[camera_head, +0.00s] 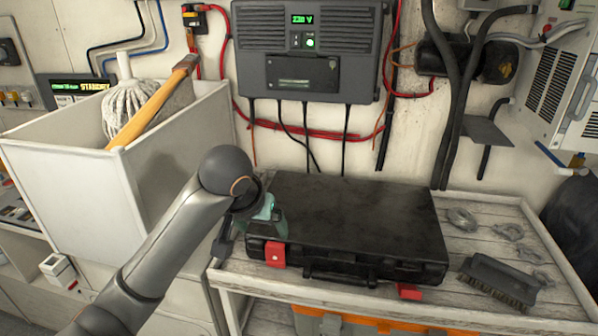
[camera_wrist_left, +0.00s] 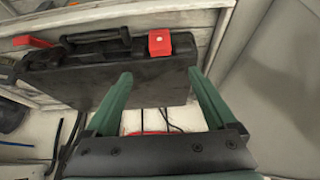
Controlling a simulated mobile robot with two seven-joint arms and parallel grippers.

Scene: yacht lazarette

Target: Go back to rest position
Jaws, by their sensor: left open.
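My left arm comes in from the left in the head view. My left gripper (camera_head: 266,216), with green fingers, is at the front left corner of a closed black case (camera_head: 350,220), just above its left red latch (camera_head: 275,254). In the left wrist view the left gripper (camera_wrist_left: 160,80) is open, its two fingers wide apart. The case (camera_wrist_left: 75,72) lies beyond and between the fingers, with the red latch (camera_wrist_left: 159,43) near the top. Nothing is visibly held; I cannot tell whether a finger touches the case. My right gripper is not in view.
The case lies on a weathered wooden bench (camera_head: 470,245). A black brush (camera_head: 498,280) and metal shackles (camera_head: 461,218) lie at its right. A white bin (camera_head: 70,165) with a mop (camera_head: 128,105) and a wooden-handled tool (camera_head: 150,105) stands left. Cables and a wall unit (camera_head: 306,50) are behind.

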